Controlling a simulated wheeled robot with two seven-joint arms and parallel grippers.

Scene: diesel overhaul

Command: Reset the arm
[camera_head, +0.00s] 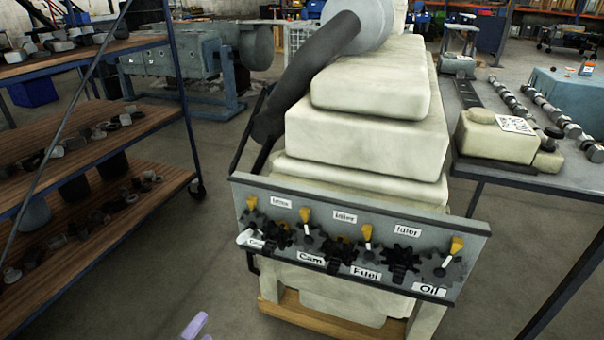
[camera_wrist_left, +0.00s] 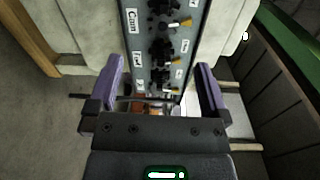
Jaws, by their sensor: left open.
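My left gripper shows in the head view as a purple fingertip (camera_head: 194,326) at the bottom edge, in front of and below the engine's gear panel. In the left wrist view my left gripper (camera_wrist_left: 162,85) is open, with its two purple fingers apart and no object held between them. The grey gear panel (camera_wrist_left: 135,22) appears beyond the fingers there. My right gripper is not in view.
The cream engine (camera_head: 365,135) carries a gear panel (camera_head: 262,187) with black gears, yellow-tipped handles and labels. A shelf (camera_head: 95,200) with small parts stands left. A workbench (camera_head: 560,183) with shafts stands right. Open floor (camera_head: 200,255) lies between shelf and engine.

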